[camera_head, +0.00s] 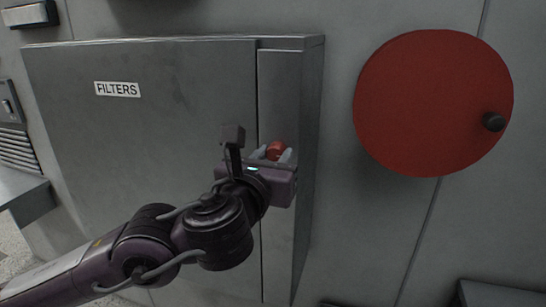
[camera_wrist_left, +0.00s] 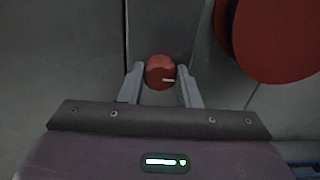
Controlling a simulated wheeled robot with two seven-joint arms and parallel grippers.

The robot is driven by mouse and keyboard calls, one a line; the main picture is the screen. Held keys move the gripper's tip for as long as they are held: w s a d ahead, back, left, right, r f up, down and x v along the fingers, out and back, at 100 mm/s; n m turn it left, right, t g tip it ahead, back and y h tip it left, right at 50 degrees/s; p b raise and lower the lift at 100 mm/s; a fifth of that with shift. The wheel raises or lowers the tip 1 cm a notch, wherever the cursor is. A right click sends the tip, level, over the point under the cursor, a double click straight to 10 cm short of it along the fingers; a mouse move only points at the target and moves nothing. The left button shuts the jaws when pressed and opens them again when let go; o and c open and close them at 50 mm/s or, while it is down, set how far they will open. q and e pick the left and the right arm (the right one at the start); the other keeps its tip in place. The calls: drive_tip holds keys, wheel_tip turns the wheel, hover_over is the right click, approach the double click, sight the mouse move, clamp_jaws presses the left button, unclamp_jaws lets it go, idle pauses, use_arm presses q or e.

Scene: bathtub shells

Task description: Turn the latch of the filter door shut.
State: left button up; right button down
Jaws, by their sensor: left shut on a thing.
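The grey filter door (camera_head: 150,130) carries a "FILTERS" label and looks closed against its cabinet. The latch (camera_head: 276,149) is a red knob on the narrow strip at the door's right edge. It also shows in the left wrist view (camera_wrist_left: 160,71), with a small pale mark on its lower right. My left gripper (camera_head: 272,154) is at the latch, with one finger on each side of it, shut on it. In the left wrist view its fingers (camera_wrist_left: 160,76) flank the knob. The lower part of the latch is hidden by the gripper in the head view. My right gripper is not in view.
A grey ledge (camera_head: 20,188) juts out at the left. A dark box (camera_head: 500,294) stands at the lower right. The wall below the disc is clear.

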use_arm(q)
drive_tip(key=shift+n, duration=0.3)
drive_tip(key=n+b, duration=0.1)
drive_tip(key=n, duration=0.2)
drive_tip(key=shift+f+n+b, duration=0.1)
drive_tip(key=shift+n+b, duration=0.2)
drive_tip(key=shift+b, duration=0.1)
drive_tip(key=n+b, duration=0.1)
drive_tip(key=n, duration=0.3)
drive_tip(key=shift+n, duration=0.3)
drive_tip(key=n+b, duration=0.1)
drive_tip(key=n, duration=0.4)
drive_tip(key=shift+n+b, duration=0.45)
drive_tip(key=shift+n, duration=1.65)
drive_tip(key=o, duration=1)
